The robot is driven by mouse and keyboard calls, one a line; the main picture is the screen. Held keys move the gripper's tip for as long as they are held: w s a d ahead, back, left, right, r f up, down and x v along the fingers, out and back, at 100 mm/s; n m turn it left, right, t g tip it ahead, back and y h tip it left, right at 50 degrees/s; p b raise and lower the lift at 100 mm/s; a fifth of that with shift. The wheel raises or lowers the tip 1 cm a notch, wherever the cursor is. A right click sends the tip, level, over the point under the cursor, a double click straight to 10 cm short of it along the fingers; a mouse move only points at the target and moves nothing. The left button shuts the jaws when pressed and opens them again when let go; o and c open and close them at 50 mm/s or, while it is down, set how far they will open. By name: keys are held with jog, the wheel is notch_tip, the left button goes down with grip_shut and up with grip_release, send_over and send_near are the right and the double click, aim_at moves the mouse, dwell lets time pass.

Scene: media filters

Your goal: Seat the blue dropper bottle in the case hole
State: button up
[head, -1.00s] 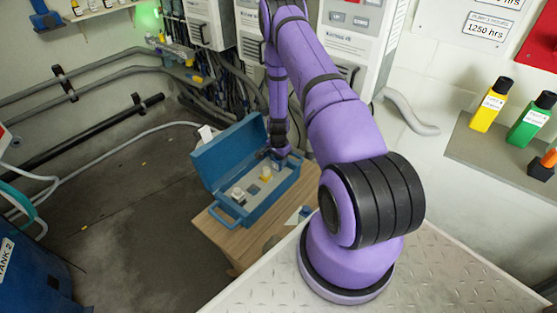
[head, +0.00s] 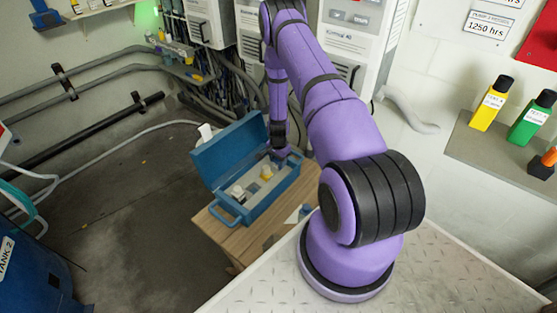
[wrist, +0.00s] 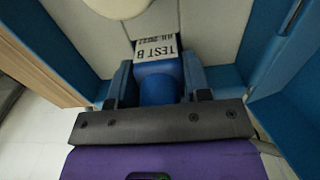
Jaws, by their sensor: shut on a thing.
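The blue dropper bottle (wrist: 158,68), with a white label reading TEST B, is between my gripper's two fingers (wrist: 158,85) in the wrist view. My gripper is shut on it, over the light foam of the case. In the head view my gripper (head: 278,152) is at the right end of the open blue case (head: 246,206), with the fingers and the bottle too small or hidden to make out. The foam insert (head: 251,184) holds a white-topped item and a yellow one. The hole under the bottle is hidden, so I cannot tell whether the bottle is in it.
The case's lid (head: 228,146) stands open at its back. The case rests on a wooden table (head: 222,233). Pipes and white wall cabinets (head: 345,45) are behind. Yellow (head: 488,106) and green bottles (head: 530,122) stand on a shelf at the right.

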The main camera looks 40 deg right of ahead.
jog(key=shift+f, duration=0.4)
jog(key=o, duration=1)
jog(key=shift+r, duration=3.5)
